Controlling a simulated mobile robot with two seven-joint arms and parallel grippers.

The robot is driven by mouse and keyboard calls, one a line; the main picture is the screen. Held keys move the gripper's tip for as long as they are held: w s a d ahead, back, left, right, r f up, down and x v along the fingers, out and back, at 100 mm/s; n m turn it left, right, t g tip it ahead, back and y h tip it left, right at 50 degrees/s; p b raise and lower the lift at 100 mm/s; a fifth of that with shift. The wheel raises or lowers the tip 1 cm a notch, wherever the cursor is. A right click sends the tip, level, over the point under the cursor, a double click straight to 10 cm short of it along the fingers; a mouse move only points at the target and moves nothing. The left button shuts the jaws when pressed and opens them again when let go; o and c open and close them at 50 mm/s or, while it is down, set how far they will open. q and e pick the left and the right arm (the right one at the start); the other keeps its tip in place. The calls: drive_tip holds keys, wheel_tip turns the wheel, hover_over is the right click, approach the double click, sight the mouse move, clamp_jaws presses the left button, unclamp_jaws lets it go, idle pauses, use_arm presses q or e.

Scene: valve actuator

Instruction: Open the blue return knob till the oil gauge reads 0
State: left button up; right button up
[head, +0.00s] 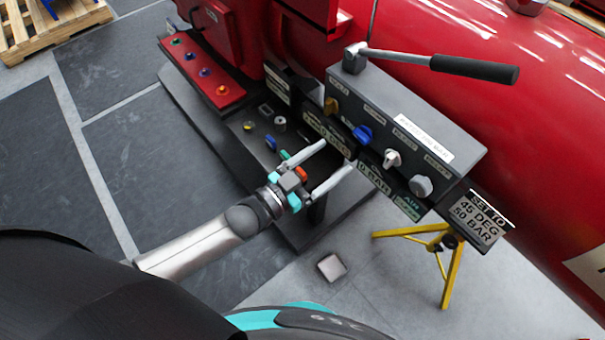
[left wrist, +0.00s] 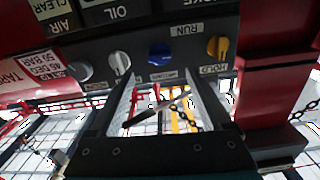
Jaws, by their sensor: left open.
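The blue knob (head: 362,133) sits on the grey control box, between a yellow knob (head: 330,106) and a light grey knob (head: 392,158). In the left wrist view, the blue knob (left wrist: 159,55) shows upside down, ahead of and roughly centred between my fingertips. My left gripper (head: 337,156) is open and empty, its two long fingers pointing at the box just short of the knob; no contact shows. A dark display strip (head: 373,180) on the box shows green text ending in BAR; its number is unclear. The OIL label (left wrist: 118,12) shows in the left wrist view. My right gripper is not in view.
A lever (head: 430,62) with a black handle extends over the box. A second grey knob (head: 421,186), a sign (head: 478,218) and a yellow stand (head: 448,270) are to the right. A red button panel (head: 203,73) is at left. Floor in front is mostly clear.

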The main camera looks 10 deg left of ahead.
use_arm(q)
drive_tip(key=v, duration=0.7)
idle(0.4)
drive_tip(key=s+a+f+n+g+y+b, duration=0.2)
drive_tip(key=s+a+f+y, duration=0.15)
drive_tip(key=f, duration=0.95)
drive_tip(key=s+a+f+n+g+y+b, duration=0.1)
drive_tip(key=s+a+f+g+y+b, duration=0.25)
drive_tip(key=f, duration=0.85)
drive_tip(key=s+a+f+n+g+y+b, duration=0.1)
drive_tip(key=s+f+g, duration=0.3)
drive_tip(key=s+f, duration=0.5)
drive_tip(key=s+a+f+n+g+y+b, duration=0.1)
drive_tip(key=s+f+g, duration=0.3)
drive_tip(key=s+f, duration=0.5)
drive_tip(key=s+a+y, duration=0.1)
drive_tip(key=s, duration=0.3)
drive_tip(key=shift+s+n+y, duration=0.3)
drive_tip(key=shift+s, duration=0.05)
drive_tip(key=shift+f, duration=0.1)
